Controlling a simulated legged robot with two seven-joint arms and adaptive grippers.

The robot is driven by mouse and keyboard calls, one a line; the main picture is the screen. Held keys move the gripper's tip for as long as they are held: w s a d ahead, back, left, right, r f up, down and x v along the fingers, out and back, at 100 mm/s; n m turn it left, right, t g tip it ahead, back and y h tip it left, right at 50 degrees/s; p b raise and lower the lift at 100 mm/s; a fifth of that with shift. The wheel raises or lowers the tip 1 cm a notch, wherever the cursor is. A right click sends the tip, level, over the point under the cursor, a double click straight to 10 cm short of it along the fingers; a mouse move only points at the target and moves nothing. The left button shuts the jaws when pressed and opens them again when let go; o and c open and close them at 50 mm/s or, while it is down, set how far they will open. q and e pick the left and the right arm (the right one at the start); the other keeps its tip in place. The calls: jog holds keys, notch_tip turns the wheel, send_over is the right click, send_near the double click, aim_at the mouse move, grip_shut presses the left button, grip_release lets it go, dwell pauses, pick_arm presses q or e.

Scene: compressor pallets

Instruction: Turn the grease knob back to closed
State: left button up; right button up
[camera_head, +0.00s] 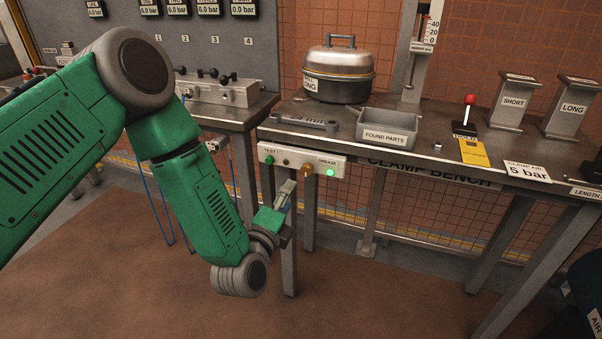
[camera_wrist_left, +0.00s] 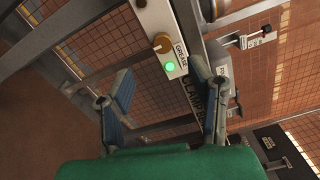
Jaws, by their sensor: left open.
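The grease knob (camera_head: 307,170) is a small orange-brown knob on a pale panel (camera_head: 284,158) along the bench's front edge, under the word GREASE. A green lamp (camera_head: 330,172) glows just right of it. In the left wrist view the knob (camera_wrist_left: 162,43) sits beyond the fingertips, with the lit lamp (camera_wrist_left: 169,67) nearer. My left gripper (camera_head: 287,190) is below and left of the knob in the head view, apart from it. In the left wrist view its two blue-grey fingers (camera_wrist_left: 162,72) are spread, with nothing between them. My right gripper is not in view.
On the clamp bench stand a lidded pot (camera_head: 339,75), a grey FOUND PARTS bin (camera_head: 387,126) and a red-knobbed lever (camera_head: 469,110). A green TEST button (camera_head: 269,160) shares the panel. Bench legs stand below, with open floor (camera_head: 330,290) in front.

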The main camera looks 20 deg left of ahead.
aim_at(306, 172)
pick_arm(q)
jog(key=w, duration=0.3)
jog(key=w+b, duration=0.1)
jog(key=w, duration=0.2)
jog(key=w+d+b, duration=0.1)
jog(key=w, duration=0.3)
jog(key=shift+d, duration=0.1)
jog(key=shift+w, duration=0.3)
jog(key=shift+w+a, duration=0.2)
jog(key=shift+w, duration=0.1)
jog(key=shift+d, duration=0.15)
grip_shut()
